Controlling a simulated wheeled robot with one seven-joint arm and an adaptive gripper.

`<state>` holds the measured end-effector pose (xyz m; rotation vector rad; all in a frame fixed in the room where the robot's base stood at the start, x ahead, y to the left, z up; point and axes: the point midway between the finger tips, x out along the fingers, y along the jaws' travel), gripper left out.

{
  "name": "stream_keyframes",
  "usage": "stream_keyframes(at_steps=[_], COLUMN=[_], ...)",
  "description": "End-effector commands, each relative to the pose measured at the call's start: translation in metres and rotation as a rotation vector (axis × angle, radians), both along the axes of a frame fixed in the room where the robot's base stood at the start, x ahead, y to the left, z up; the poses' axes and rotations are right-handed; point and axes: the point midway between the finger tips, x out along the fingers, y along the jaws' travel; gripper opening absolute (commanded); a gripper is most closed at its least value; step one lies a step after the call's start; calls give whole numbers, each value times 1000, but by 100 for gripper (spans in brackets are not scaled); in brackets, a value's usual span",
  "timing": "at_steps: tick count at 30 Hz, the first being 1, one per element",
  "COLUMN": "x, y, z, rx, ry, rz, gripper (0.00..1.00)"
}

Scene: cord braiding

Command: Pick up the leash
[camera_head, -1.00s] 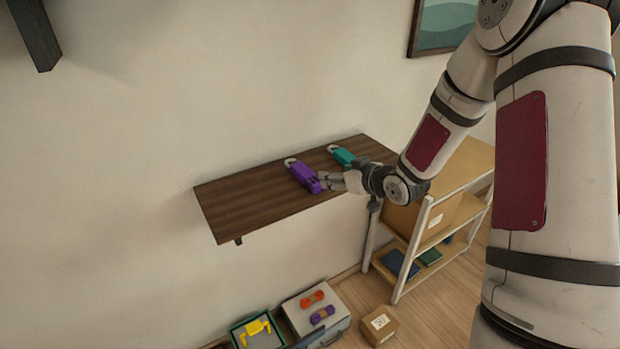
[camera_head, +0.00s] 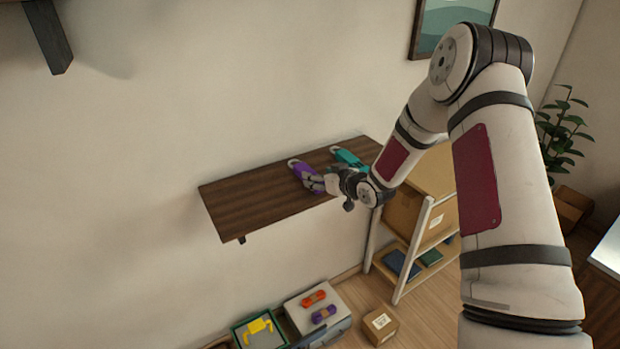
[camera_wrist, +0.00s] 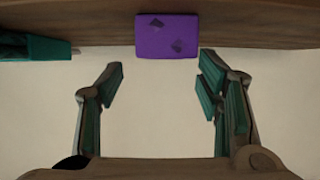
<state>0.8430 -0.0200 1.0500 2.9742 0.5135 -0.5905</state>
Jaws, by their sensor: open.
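A purple block-like item (camera_head: 302,170) with a pale loop at its far end lies on the dark wooden shelf (camera_head: 245,205). A teal item (camera_head: 345,156) of similar shape lies to its right. I cannot tell which one is the leash. My gripper (camera_head: 317,182) is open at the near end of the purple item and hides part of it. In the wrist view, the purple item (camera_wrist: 167,36) is ahead of my open fingers (camera_wrist: 161,82), roughly centred, with nothing between them. The teal item (camera_wrist: 35,47) is at the left edge there.
A pale rack holds a cardboard box (camera_head: 403,212) right of the wooden shelf. Below are a green-rimmed tray (camera_head: 240,332) with a yellow item, a grey box with orange (camera_head: 314,299) and purple (camera_head: 323,314) bundles, and a small carton (camera_head: 381,325). The shelf's left part is bare.

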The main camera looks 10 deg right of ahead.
Motion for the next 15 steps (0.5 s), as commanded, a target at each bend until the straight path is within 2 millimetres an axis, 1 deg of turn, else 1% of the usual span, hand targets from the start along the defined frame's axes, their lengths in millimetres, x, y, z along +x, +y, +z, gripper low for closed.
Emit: stream_keyframes(at_steps=[3, 7, 10, 15], x=[13, 27, 32, 33], y=[11, 15, 17, 17], z=[-8, -14, -17, -17], rx=[0, 0, 0, 0], ry=[1, -1, 1, 1], rz=[2, 1, 0, 0], gripper=[60, 60, 60, 60])
